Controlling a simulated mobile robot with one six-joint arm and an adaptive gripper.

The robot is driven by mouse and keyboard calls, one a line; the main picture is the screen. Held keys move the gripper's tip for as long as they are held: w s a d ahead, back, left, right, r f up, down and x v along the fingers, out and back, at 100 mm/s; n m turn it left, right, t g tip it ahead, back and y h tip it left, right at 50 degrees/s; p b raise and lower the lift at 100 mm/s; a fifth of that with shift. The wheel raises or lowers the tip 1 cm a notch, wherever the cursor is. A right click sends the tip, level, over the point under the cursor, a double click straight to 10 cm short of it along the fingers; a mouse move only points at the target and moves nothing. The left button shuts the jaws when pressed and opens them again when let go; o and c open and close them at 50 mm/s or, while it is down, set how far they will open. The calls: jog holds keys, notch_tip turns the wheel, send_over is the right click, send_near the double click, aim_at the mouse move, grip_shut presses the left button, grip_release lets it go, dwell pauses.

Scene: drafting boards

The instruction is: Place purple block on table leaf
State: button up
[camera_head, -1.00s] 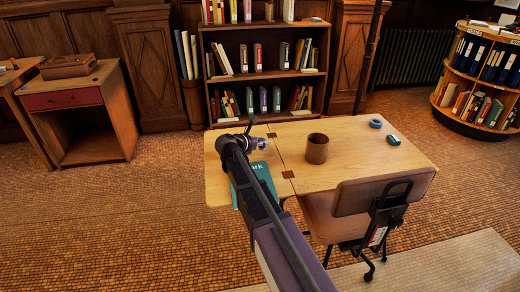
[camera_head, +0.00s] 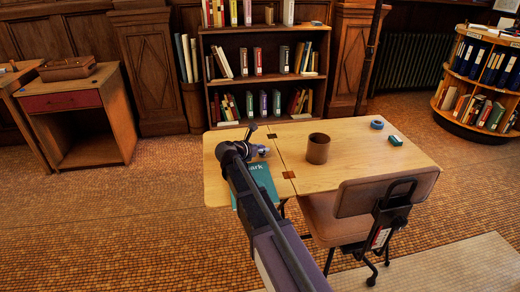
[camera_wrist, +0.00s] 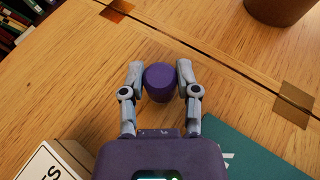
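The purple block (camera_wrist: 160,82) shows in the wrist view, a short round-topped piece between the two fingers of my gripper (camera_wrist: 160,75). Both fingers press against its sides, so my gripper looks shut on it. In the head view my gripper (camera_head: 259,151) is low over the wooden table leaf (camera_head: 215,172), left of the seam with the dark hinges. The leaf's bare wood (camera_wrist: 75,85) also fills much of the wrist view. The block is hard to make out in the head view. I cannot tell whether its underside touches the leaf.
A teal book (camera_head: 262,180) lies on the leaf beside my gripper. A brown cup (camera_head: 317,149), a blue tape roll (camera_head: 377,125) and a green box (camera_head: 395,140) stand right of the seam. A pale box with lettering (camera_wrist: 48,165) is at the wrist view's lower left. A chair (camera_head: 365,205) stands in front.

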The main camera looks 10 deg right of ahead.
jog(key=shift+o, duration=1.4)
jog(key=shift+r, duration=0.25)
jog(key=p+v, duration=0.4)
jog(key=v, duration=0.6)
jog(key=shift+s+a, duration=0.15)
jog(key=shift+a, duration=0.05)
jog(key=shift+p+v, duration=0.45)
jog(key=shift+v, duration=0.3)
